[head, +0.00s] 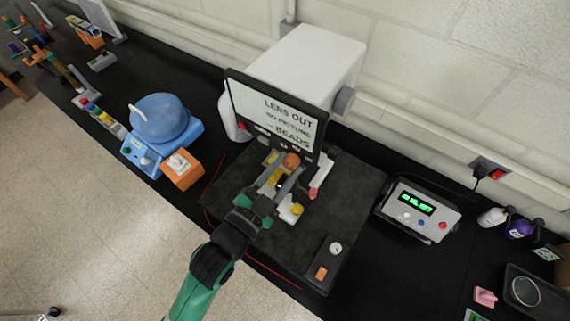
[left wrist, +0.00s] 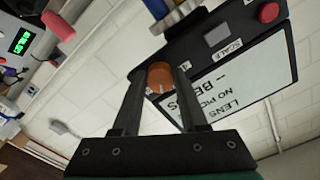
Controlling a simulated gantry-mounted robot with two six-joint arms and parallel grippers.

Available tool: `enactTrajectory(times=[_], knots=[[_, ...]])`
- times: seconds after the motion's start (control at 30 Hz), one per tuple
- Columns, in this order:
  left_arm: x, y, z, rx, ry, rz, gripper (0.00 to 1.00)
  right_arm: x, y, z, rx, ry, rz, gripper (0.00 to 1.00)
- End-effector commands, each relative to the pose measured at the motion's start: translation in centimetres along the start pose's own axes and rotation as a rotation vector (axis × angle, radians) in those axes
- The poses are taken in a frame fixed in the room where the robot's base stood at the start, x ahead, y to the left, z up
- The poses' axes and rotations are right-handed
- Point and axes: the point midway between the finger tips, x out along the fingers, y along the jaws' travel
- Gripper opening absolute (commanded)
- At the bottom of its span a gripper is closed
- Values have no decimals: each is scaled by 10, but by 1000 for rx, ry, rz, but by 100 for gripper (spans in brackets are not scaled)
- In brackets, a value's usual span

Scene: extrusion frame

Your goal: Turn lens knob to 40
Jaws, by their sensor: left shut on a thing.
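An orange-brown round knob (head: 291,160) sits just below the screen of the white instrument (head: 310,62). It also shows in the left wrist view (left wrist: 160,76). My left gripper (head: 281,171) is shut on this knob, with one finger on each side of it. No label or scale mark on the knob is readable. The screen (head: 275,112) reads "LENS OUT", "NO PICTURE" and "BEADS". In the left wrist view the screen (left wrist: 232,88) is partly cut off by a finger. My right gripper is not in view.
A grey box with a green display (head: 416,204) stands to the right on the black bench. A blue round-lidded device (head: 160,118) and an orange block (head: 182,170) stand to the left. A small white knob (head: 335,248) is on the dark platform's near right corner.

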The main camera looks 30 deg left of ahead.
Motion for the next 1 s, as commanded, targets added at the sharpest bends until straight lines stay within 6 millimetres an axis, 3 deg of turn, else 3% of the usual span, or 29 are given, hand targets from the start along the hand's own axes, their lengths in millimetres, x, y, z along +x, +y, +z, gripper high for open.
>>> enactTrajectory(times=[0.5, 1.0], knots=[[0, -2, -2, 430, 1, -1, 0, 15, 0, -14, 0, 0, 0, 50], [0, -1, -1, 578, 2, -2, 0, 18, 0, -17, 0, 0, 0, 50]])
